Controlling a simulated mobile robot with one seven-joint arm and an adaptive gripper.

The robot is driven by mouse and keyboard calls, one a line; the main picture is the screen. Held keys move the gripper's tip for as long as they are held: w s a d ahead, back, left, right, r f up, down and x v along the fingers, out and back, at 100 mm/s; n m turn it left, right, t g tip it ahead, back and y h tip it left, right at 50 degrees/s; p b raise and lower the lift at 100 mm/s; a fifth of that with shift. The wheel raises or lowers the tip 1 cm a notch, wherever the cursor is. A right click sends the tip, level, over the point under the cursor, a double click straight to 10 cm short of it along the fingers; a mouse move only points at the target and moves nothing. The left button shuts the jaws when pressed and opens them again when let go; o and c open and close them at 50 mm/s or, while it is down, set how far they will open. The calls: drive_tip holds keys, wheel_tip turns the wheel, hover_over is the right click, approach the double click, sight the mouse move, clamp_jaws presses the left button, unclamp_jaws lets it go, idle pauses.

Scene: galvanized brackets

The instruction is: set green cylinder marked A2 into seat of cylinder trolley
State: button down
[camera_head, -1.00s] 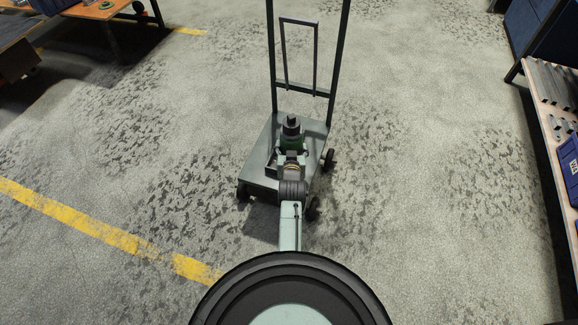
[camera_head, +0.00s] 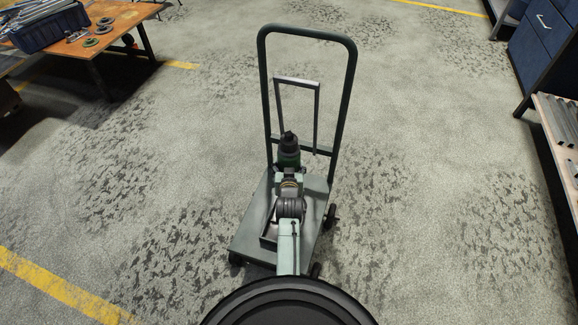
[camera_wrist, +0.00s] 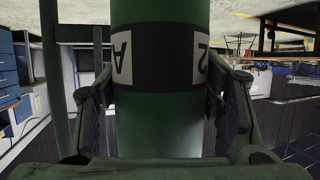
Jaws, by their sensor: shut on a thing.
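The green cylinder (camera_head: 289,156) is upright with a dark cap on top in the head view. In the wrist view the cylinder (camera_wrist: 160,139) fills the middle, with a black band and white labels reading A and 2 upside down. My gripper (camera_wrist: 160,105) has a finger on each side of it and is shut on it. The cylinder trolley (camera_head: 250,225) has a flat grey-green platform and a tall handle. A low frame (camera_head: 266,238), perhaps part of the seat, shows left of my arm. My arm hides much of the platform's middle, and the cylinder's lower end is hidden.
A grey inner hoop (camera_head: 318,105) stands before the trolley's dark handle (camera_head: 351,90). A wooden table (camera_head: 118,42) with a blue bin (camera_head: 48,27) is at upper left. A shelf (camera_head: 556,135) and blue cabinet (camera_head: 540,45) line the right. Floor around the trolley is clear.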

drive_tip(key=f+b, duration=0.1)
drive_tip(key=w+f+b, duration=0.1)
drive_tip(key=f+b, duration=0.1)
drive_tip(key=shift+w+f, duration=0.1)
drive_tip(key=shift+f, duration=0.15)
idle(0.6)
idle(0.9)
